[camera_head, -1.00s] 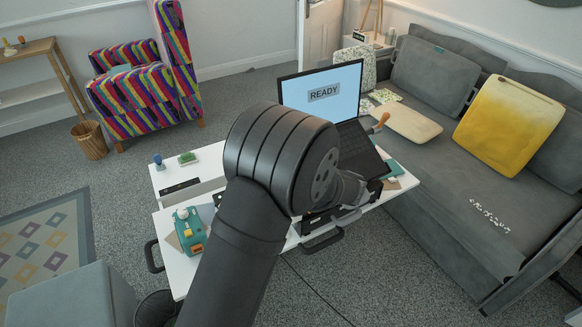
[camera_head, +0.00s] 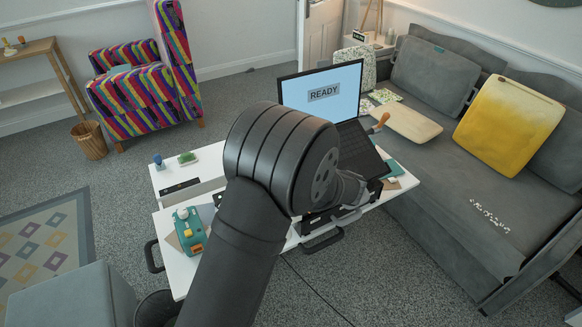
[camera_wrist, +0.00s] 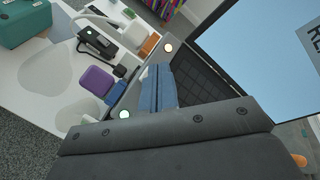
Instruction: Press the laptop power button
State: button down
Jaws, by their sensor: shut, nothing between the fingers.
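The open laptop stands on the white table, its lit screen (camera_head: 322,92) reading "READY" in the head view. The screen also shows in the wrist view (camera_wrist: 262,42), cut off at the right, beside the dark keyboard (camera_wrist: 203,78). Two round pale spots, an upper one (camera_wrist: 168,47) and a lower greenish one (camera_wrist: 124,114), show on the grey strip beside the keyboard. I cannot tell which is the power button. My gripper (camera_wrist: 159,72) is shut and empty, its blue fingers over the strip between the spots. Contact cannot be told.
A teal box-like machine (camera_head: 188,228) sits at the table's near left. A purple block (camera_wrist: 97,80) and a black device (camera_wrist: 97,43) lie near the laptop. A wooden-handled tool (camera_head: 380,121) is beside the screen. A grey sofa (camera_head: 470,190) stands to the right.

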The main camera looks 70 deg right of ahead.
jog(key=shift+f, duration=0.1)
jog(key=shift+w+d+f, duration=0.15)
jog(key=shift+f, duration=0.15)
jog(key=shift+w+d+f, duration=0.15)
jog(key=shift+f, duration=0.3)
dwell(1.9)
jog(key=shift+r, duration=0.1)
dwell(1.1)
jog(key=shift+s+a+r, duration=0.15)
jog(key=shift+r, duration=0.25)
jog(key=shift+s+a+r, duration=0.15)
jog(key=shift+r, duration=0.2)
jog(key=shift+s+a+r, duration=0.25)
jog(key=shift+r, duration=0.5)
jog(key=shift+s+a+r, duration=0.25)
jog(key=shift+r, duration=0.5)
jog(key=shift+s+a+r, duration=0.25)
jog(key=shift+r, duration=0.5)
jog(key=shift+f, duration=0.1)
